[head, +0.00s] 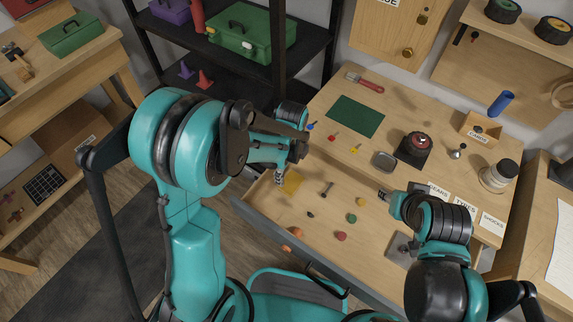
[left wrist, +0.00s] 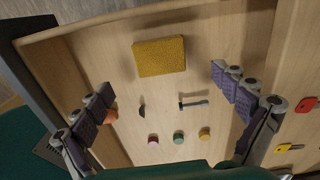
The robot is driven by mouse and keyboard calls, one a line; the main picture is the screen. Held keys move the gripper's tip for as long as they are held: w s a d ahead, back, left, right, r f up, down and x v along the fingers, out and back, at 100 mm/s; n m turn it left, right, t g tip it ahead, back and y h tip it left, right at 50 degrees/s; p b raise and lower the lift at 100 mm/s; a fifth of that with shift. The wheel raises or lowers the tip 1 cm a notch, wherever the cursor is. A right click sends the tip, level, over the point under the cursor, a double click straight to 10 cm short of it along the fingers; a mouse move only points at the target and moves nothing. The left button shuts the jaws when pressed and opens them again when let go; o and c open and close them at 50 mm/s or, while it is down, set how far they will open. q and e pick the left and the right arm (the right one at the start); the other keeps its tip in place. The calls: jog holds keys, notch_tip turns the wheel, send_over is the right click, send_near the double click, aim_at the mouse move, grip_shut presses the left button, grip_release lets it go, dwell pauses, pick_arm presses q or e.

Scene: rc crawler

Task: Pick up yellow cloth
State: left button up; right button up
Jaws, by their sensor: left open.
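The yellow cloth (head: 293,182) lies flat in the open drawer, near its left end. In the left wrist view the cloth (left wrist: 160,57) is a textured yellow rectangle, fully visible. My left gripper (head: 289,166) is over the drawer's left end, close to the cloth in the picture. In the left wrist view its fingers (left wrist: 167,112) are spread wide, with nothing between them touching; the cloth lies beyond the tips. My right gripper (head: 387,195) is over the workbench's front edge at the right, small and partly hidden by its own arm.
The drawer also holds a small hammer (left wrist: 193,103), a pink disc (left wrist: 153,141), a green disc (left wrist: 178,137) and an orange piece (left wrist: 109,115). The drawer walls surround the cloth. On the bench stand a green mat (head: 355,116) and a grey tray (head: 383,161).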

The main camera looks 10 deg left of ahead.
aim_at(291, 182)
pick_arm(q)
jog(key=shift+w+f, duration=0.2)
jog(key=shift+f, duration=0.2)
notch_tip(291, 182, down, 3)
jog(key=shift+s+d+r+m+b, duration=0.2)
jog(key=shift+m+b, duration=0.1)
jog(key=shift+b, duration=0.4)
notch_tip(291, 182, down, 5)
jog(key=b, duration=0.2)
jog(key=shift+b, duration=0.3)
jog(key=shift+s+r, duration=0.1)
jog(key=shift+r, duration=0.05)
jog(key=c, duration=1.1)
